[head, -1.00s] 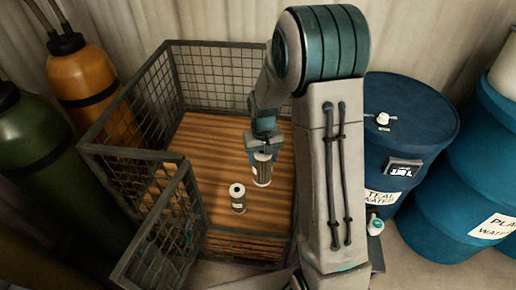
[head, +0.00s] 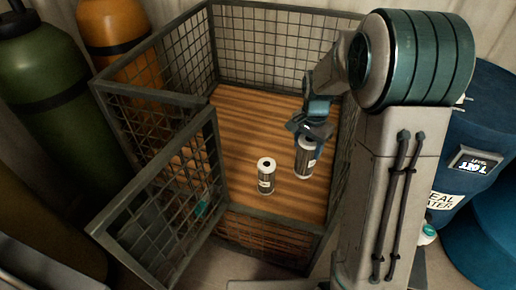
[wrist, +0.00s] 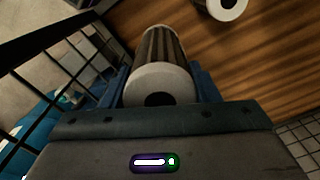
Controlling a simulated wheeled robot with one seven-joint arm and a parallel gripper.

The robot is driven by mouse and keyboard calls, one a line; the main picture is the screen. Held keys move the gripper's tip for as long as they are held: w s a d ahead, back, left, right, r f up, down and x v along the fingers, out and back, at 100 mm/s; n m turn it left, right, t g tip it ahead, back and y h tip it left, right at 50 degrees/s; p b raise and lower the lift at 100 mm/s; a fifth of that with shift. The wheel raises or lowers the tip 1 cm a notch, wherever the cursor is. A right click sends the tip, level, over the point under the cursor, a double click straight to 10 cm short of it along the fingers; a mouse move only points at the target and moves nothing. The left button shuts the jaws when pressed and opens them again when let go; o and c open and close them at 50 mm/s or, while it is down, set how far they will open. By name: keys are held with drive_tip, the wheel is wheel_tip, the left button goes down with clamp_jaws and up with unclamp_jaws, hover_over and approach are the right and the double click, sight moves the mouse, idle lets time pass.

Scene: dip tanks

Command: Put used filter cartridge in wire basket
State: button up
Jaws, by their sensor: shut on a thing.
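My gripper (head: 312,129) is shut on a used filter cartridge (head: 305,160), a grey ribbed cylinder with a pale end cap and a dark centre hole. It hangs upright inside the wire basket (head: 153,93), over the right part of its wooden floor. In the wrist view the held cartridge (wrist: 160,82) sits between the blue fingers. I cannot tell whether its lower end touches the floor. A second, similar cartridge (head: 266,178) stands upright on the basket floor, left of the held one and apart from it. It also shows in the wrist view (wrist: 222,8).
The basket has mesh walls, and a mesh gate (head: 165,190) stands swung out at its front left. An orange cylinder (head: 112,28) and a green cylinder (head: 45,75) stand to the left. A blue drum (head: 484,110) stands at the right. The rear floor is clear.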

sight(305, 158)
wheel_tip(305, 158, down, 5)
drive_tip(key=m+b, duration=0.1)
drive_tip(key=b, duration=0.2)
drive_tip(key=m+b, duration=0.2)
drive_tip(key=b, duration=0.1)
drive_tip(key=shift+f+m, duration=0.2)
drive_tip(key=shift+m, duration=0.1)
wheel_tip(305, 158, down, 10)
drive_tip(key=b, duration=0.2)
drive_tip(key=shift+r+b, duration=0.2)
drive_tip(key=shift+b, duration=0.1)
drive_tip(key=shift+f, duration=0.2)
drive_tip(key=o, duration=1.2)
drive_tip(key=shift+r, duration=0.1)
